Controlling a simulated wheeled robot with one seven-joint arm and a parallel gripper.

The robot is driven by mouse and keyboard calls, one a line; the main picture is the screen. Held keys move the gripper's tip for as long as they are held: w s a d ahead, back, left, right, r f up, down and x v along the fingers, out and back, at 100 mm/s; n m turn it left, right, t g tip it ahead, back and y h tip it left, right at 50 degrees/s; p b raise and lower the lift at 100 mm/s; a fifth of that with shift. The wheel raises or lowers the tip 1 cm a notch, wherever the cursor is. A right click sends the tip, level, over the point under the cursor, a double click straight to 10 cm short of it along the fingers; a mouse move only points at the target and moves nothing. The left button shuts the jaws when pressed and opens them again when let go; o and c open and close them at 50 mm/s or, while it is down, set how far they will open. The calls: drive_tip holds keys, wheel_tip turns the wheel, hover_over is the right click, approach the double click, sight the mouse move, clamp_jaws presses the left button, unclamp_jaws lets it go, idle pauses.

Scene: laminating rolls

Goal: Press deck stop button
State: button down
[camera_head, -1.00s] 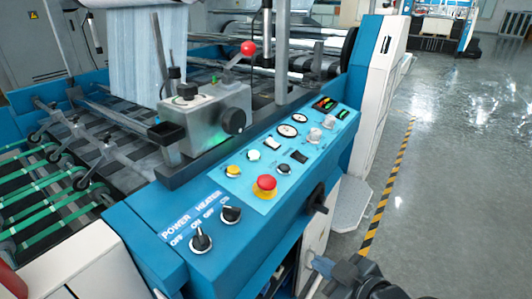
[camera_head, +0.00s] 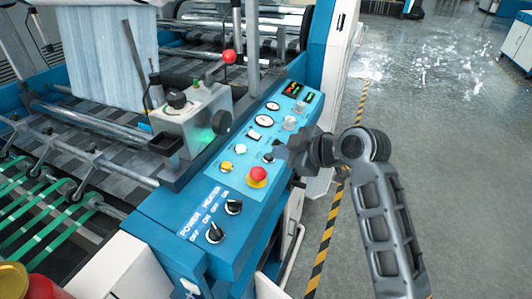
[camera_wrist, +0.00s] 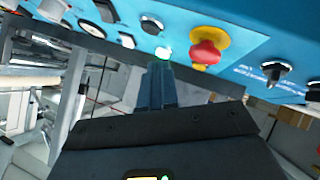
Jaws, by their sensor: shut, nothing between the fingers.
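A red mushroom button on a yellow collar (camera_head: 258,175) sits on the blue control panel (camera_head: 215,185). It also shows in the wrist view (camera_wrist: 205,52), upper right of the fingertips. A small black button (camera_head: 268,158) lies just beyond it on the panel, and shows in the wrist view (camera_wrist: 152,25) too. My gripper (camera_head: 281,150) is at the panel's right edge, beside the black button. In the wrist view its fingers (camera_wrist: 160,62) are together and empty, with a bright spot at the tips. I cannot tell whether they touch the panel.
Yellow (camera_head: 227,167) and white (camera_head: 240,150) buttons and gauges share the panel. The black power and heater knobs (camera_head: 215,233) sit at its near end. Open floor (camera_head: 440,150) lies to the right.

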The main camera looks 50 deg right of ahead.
sight(269, 158)
drive_tip(key=w+d+r+n+p, duration=0.1)
drive_tip(key=w+d+r+n, duration=0.1)
drive_tip(key=r, duration=0.4)
drive_tip(key=shift+w+d+r+y, duration=0.2)
drive_tip(key=shift+d+r+y, duration=0.15)
drive_tip(key=shift+d, duration=0.25)
drive_tip(key=f+b, duration=0.2)
drive_tip(key=f, duration=0.1)
drive_tip(key=w+f+b, duration=0.1)
drive_tip(key=f+b, duration=0.4)
drive_tip(key=shift+w+a+f, duration=0.3)
drive_tip(key=shift+w+a, duration=0.05)
drive_tip(key=shift+w, duration=0.05)
drive_tip(key=shift+f, duration=0.1)
idle(1.3)
drive_tip(key=shift+w+f, duration=0.1)
drive_tip(key=shift+f, duration=0.2)
drive_tip(key=shift+f+b, duration=0.4)
drive_tip(key=shift+b, duration=0.1)
idle(0.6)
drive_tip(key=shift+r, duration=0.15)
drive_tip(key=shift+r+p, duration=0.7)
